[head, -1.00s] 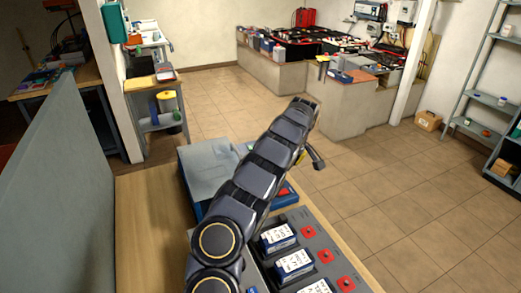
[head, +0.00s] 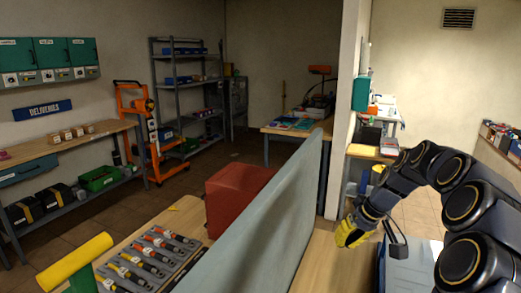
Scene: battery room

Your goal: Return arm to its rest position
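My dark segmented arm enters at the right edge of the head view, arches up and bends down to the left. Its end, my gripper (head: 355,232), shows as a small dark and yellow shape just right of the grey partition's top end. It is above the wooden table (head: 322,262). Its fingers are too small and turned away to tell whether they are open or shut. I see nothing clearly held.
A grey partition (head: 262,225) stands close to the left of my gripper. Beyond it are a red box (head: 236,198), a tool tray (head: 150,262) and a yellow roll (head: 75,263). A grey-blue case (head: 415,262) lies under my arm.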

